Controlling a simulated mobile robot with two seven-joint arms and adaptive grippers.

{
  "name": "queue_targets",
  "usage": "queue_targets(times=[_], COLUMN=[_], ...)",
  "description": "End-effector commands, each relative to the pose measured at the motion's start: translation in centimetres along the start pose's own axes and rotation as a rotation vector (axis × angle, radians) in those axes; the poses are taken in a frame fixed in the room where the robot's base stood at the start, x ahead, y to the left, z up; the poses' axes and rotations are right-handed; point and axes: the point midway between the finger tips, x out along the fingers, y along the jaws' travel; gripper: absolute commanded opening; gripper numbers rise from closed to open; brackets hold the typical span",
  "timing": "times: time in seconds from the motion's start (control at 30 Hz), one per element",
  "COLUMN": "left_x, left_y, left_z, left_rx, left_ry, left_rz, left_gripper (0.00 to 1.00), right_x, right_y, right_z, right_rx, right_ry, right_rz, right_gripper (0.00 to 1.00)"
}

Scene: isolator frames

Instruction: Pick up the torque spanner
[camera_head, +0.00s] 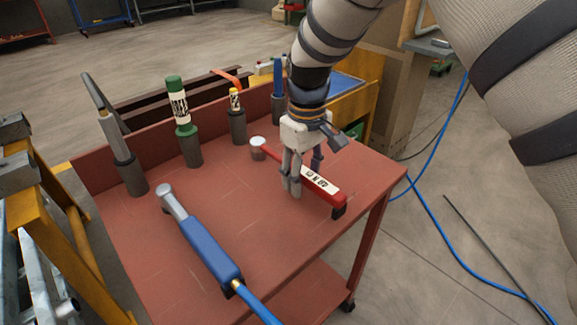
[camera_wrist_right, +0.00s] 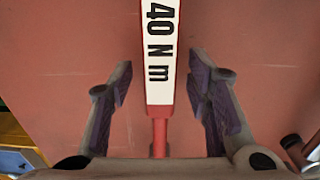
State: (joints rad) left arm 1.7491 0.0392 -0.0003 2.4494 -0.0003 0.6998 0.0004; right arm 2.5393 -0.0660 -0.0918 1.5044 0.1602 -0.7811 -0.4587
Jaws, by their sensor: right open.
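The torque spanner is a red bar with a white label (camera_head: 322,184), lying on the red cart top (camera_head: 245,262), with its round grey head toward the back left. In the right wrist view the spanner (camera_wrist_right: 159,55) runs down the middle and its label reads "40 N m". My right gripper (camera_head: 303,172) points down over the spanner, open, with one finger on each side of the bar. In the wrist view a gap shows between the bar and both fingers (camera_wrist_right: 160,85). Part of the bar is hidden behind the fingers. My left gripper is not in view.
A blue-handled tool (camera_head: 208,247) with a blue cable lies at the front left. A grey tool (camera_head: 115,140), a green tool (camera_head: 180,110), a small yellow-topped tool (camera_head: 235,105) and a blue one (camera_head: 278,80) stand in grey holders along the back. Blue cables (camera_head: 430,215) cross the floor at right.

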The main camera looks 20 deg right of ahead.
Motion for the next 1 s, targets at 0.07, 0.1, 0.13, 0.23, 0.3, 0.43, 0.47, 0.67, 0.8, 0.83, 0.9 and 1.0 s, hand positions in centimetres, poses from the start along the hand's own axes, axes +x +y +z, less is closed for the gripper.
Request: queue_targets(times=[0.07,0.1,0.13,0.23,0.3,0.43,0.47,0.67,0.8,0.83,0.9,1.0], left_x=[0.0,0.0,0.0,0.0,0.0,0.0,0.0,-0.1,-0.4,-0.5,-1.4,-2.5], left_y=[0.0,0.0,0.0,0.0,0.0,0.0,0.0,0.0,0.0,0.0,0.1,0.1], left_z=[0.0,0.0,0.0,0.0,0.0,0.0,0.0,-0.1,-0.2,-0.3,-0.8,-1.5], left_rx=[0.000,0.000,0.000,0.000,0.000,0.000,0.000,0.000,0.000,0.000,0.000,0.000], left_ry=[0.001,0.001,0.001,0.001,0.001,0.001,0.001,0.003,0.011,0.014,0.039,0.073], left_rz=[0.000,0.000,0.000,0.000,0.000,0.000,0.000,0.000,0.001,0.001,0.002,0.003], left_gripper=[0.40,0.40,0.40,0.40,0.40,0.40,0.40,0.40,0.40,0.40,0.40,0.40], right_x=[-0.1,-0.1,-0.1,-0.1,-0.1,-0.2,-0.2,-0.8,-3.0,-3.8,-5.7,-8.4], right_y=[0.0,0.0,0.0,0.0,0.0,0.0,0.0,0.0,0.1,0.0,-1.1,-2.6], right_z=[0.0,0.0,0.0,0.0,0.0,-0.1,-0.1,-0.1,-0.2,-0.2,0.8,2.2], right_rx=[0.000,0.000,0.000,0.000,0.000,0.000,0.000,0.000,0.000,0.000,-0.001,-0.002], right_ry=[0.001,0.001,0.001,0.001,0.001,0.003,0.003,0.005,0.009,0.009,0.013,0.018], right_rz=[0.000,0.000,0.000,0.000,0.000,0.001,0.001,0.001,0.002,0.003,0.004,0.007], right_gripper=[0.43,0.34,0.27,0.04,0.00,0.00,0.00,0.00,0.00,0.00,0.00,0.00])
